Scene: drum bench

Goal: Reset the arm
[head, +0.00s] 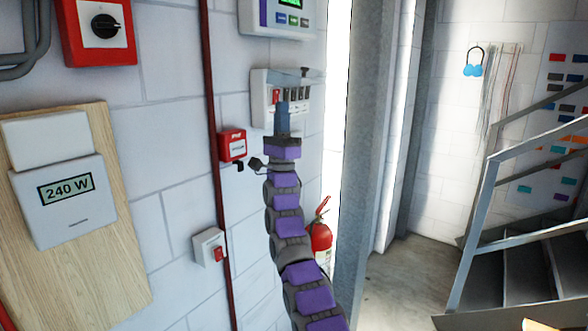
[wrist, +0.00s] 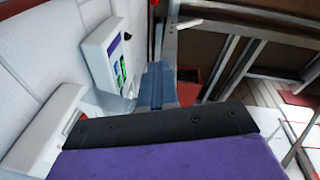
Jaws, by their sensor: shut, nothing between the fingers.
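My arm, purple and grey, reaches up from the bottom of the head view. My gripper (head: 283,105) is shut and empty. It points upward in front of a white breaker box (head: 258,98) with a row of dark switches and one red switch. I cannot tell whether the fingertips touch the box. In the wrist view my gripper (wrist: 158,72) shows as blue-grey fingers close together. To its left is a white wall panel (wrist: 103,55) with a green display.
A wooden board (head: 125,230) with a 240 W meter (head: 66,200) hangs at left. A red switch box (head: 98,32), a small red call point (head: 232,146) and a red-switch socket (head: 210,247) are on the wall. A fire extinguisher (head: 320,238), a steel column (head: 362,150) and stairs (head: 530,245) stand right.

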